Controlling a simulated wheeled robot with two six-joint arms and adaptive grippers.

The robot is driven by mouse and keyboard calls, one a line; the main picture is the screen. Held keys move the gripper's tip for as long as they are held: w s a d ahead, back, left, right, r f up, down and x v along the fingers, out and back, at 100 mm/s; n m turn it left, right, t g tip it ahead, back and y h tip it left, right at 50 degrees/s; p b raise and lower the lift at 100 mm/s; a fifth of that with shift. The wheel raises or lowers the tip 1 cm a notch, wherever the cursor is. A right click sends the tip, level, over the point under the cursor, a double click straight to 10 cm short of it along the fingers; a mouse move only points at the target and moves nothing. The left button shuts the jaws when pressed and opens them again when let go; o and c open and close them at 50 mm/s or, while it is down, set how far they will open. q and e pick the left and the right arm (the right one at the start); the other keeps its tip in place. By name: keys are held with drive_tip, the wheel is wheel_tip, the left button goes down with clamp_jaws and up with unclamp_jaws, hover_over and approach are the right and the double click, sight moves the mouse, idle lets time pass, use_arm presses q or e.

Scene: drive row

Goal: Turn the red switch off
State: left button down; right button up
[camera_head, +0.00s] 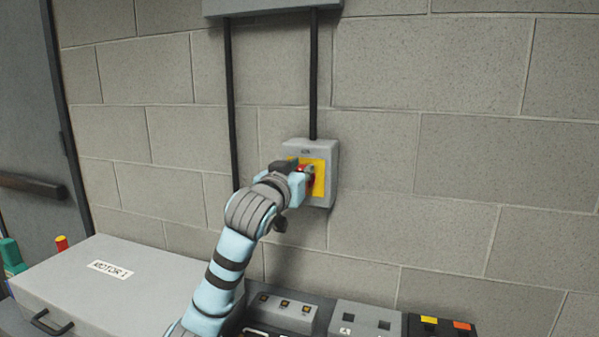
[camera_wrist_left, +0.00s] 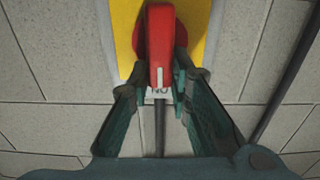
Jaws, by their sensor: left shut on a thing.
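The red switch (camera_head: 310,173) sits on a yellow plate (camera_head: 319,179) on a grey wall box (camera_head: 331,157). My left gripper (camera_head: 301,176) is at the switch and hides part of it in the head view. In the left wrist view the red handle (camera_wrist_left: 155,45) stands in front of the yellow plate (camera_wrist_left: 195,30). The fingers of my left gripper (camera_wrist_left: 160,88) are shut on the handle's near end, one on each side. Part of a label shows just below the handle. My right gripper is not in view.
A grey box labelled MOTOR 1 (camera_head: 100,290) stands at the lower left. Small panels (camera_head: 365,320) line the bottom edge. A dark conduit (camera_head: 313,80) runs up from the switch box, and another (camera_head: 232,110) runs left of it. The block wall right of the switch is clear.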

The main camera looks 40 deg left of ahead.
use_arm(q)
drive_tip(key=shift+n, duration=0.3)
drive_tip(key=f+n+b, duration=0.1)
drive_tip(key=n+b, duration=0.2)
drive_tip(key=n, duration=0.2)
drive_tip(key=a+f+n+b, duration=0.1)
drive_tip(key=n+b, duration=0.3)
drive_tip(key=n, duration=0.2)
drive_tip(key=a+n+b, duration=0.1)
drive_tip(key=n+b, duration=0.2)
drive_tip(key=n, duration=0.3)
drive_tip(key=shift+s+a+f, duration=0.2)
drive_tip(key=shift+s+f, duration=0.2)
drive_tip(key=shift+b, duration=0.3)
drive_tip(key=c, duration=1.5)
unclamp_jaws()
drive_tip(key=shift+s+r, duration=0.1)
drive_tip(key=v, duration=1.2)
